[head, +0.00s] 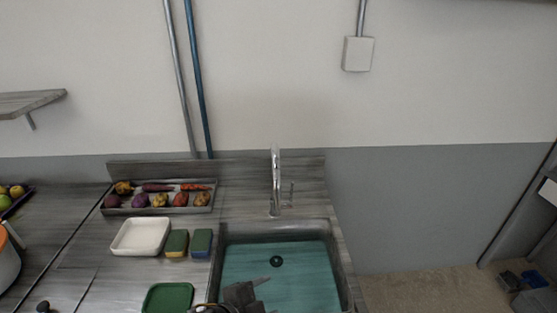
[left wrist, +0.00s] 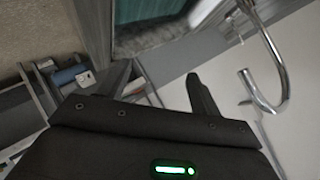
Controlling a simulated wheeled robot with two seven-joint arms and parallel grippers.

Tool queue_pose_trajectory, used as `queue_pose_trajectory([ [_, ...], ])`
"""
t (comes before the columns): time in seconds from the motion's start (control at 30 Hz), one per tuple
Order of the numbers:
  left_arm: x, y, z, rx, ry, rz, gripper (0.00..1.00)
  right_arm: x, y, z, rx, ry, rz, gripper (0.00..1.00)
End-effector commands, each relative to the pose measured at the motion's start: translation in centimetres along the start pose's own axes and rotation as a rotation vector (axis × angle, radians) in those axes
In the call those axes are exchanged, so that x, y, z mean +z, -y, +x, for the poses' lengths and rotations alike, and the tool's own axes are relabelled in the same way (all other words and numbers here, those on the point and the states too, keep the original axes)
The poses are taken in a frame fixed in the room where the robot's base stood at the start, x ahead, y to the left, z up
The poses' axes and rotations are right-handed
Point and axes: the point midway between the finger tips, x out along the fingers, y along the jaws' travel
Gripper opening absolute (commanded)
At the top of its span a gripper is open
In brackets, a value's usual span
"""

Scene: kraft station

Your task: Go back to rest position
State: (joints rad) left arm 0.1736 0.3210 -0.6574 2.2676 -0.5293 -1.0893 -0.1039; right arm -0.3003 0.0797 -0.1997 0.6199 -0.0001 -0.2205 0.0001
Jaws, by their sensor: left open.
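My left gripper (head: 246,291) shows as a dark shape at the bottom of the head view, over the front part of the sink (head: 341,266). In the left wrist view its two dark fingers (left wrist: 159,77) stand apart with nothing between them, so it is open and empty. The sink edge and the curved faucet (left wrist: 277,62) lie beyond the fingers there. My right gripper is in neither view.
The faucet (head: 276,180) stands upright behind the sink.

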Motion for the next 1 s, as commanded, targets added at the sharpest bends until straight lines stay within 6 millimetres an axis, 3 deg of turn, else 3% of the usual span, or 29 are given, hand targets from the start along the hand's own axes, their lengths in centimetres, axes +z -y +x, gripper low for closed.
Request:
queue_pose_trajectory([
  [0.1, 5.6, -2.5, -2.9, -0.024, 0.191, -0.376, 0.64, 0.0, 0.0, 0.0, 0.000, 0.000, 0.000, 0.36],
  [0.2, 10.1, -5.1, -5.8, -0.035, 0.352, -0.627, 0.64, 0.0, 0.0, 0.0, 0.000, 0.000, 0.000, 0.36],
  [0.3, 13.4, -7.8, -8.6, -0.036, 0.485, -0.806, 0.64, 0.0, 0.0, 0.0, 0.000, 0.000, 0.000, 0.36],
  [0.5, 17.5, -12.6, -13.7, -0.036, 0.688, -1.057, 0.64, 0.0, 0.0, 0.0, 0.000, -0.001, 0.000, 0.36],
  [0.7, 20.0, -16.8, -18.2, -0.037, 0.856, -1.242, 0.64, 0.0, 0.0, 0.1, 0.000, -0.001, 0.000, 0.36],
  [1.0, 26.2, -22.7, -10.6, -0.004, 0.875, -1.230, 0.64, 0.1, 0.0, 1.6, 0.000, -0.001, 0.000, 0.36],
])
